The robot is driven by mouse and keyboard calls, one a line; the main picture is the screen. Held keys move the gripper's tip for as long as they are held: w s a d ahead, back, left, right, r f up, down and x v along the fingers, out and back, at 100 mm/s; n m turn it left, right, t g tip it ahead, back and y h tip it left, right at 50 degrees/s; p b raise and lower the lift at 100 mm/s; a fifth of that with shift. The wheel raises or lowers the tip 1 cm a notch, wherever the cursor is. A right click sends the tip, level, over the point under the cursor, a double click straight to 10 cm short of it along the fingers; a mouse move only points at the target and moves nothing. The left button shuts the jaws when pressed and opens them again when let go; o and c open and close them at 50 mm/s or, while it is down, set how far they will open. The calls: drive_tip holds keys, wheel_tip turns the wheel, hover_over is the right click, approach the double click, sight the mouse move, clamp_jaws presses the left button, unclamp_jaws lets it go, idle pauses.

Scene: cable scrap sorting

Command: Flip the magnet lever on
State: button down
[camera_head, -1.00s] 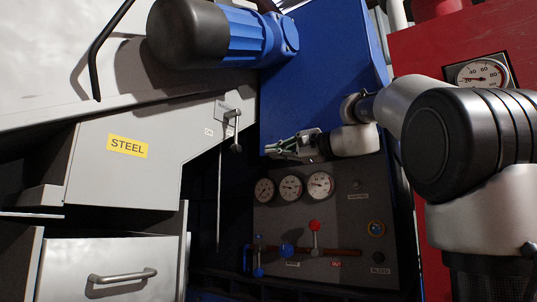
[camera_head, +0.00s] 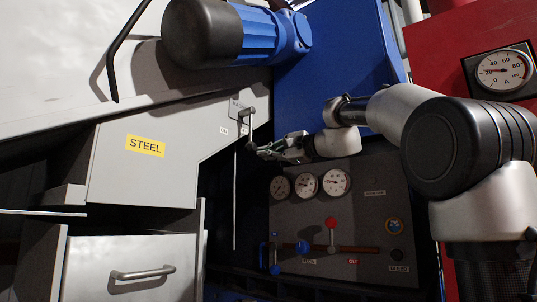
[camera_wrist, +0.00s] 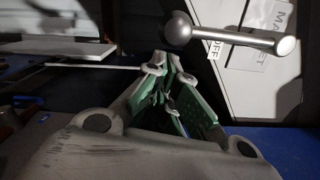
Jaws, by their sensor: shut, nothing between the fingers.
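The magnet lever (camera_head: 252,128) is a short metal rod with a ball end on the right side of the grey steel housing. It hangs down from its pivot in the head view. In the wrist view the lever (camera_wrist: 235,37) crosses the top right, its ball at the left end, near an OFF label and a partly hidden magnet plate (camera_wrist: 265,20). My gripper (camera_head: 259,151) is shut and empty, its tips close to the ball end. In the wrist view its green-padded fingers (camera_wrist: 160,65) meet just below and left of the ball. I cannot tell whether they touch it.
A grey drawer (camera_head: 130,268) is below the STEEL sign (camera_head: 145,146). A blue motor (camera_head: 240,35) hangs above. A gauge panel (camera_head: 340,215) with red and blue valve handles is below my gripper. A red cabinet (camera_head: 440,55) stands at the right.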

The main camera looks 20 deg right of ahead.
sight(253, 150)
drive_tip(key=shift+a, duration=0.1)
drive_tip(key=shift+s+a+f+m, duration=0.15)
drive_tip(key=shift+s+a+m, duration=0.1)
drive_tip(key=shift+m, duration=0.15)
drive_tip(key=s+a+m, duration=0.2)
drive_tip(key=a+m, duration=0.1)
drive_tip(key=s+a+m, duration=0.1)
drive_tip(key=shift+s+a+f+m, duration=0.2)
drive_tip(key=shift+s+a+m, duration=0.05)
drive_tip(key=shift+a+m, duration=0.15)
drive_tip(key=shift+s+a+r+m, duration=0.25)
drive_tip(key=shift+s+a+m, duration=0.35)
drive_tip(key=shift+a+m, duration=0.25)
drive_tip(key=shift+s+a+r, duration=0.25)
drive_tip(key=shift+s+a, duration=0.15)
drive_tip(key=shift+a, duration=0.05)
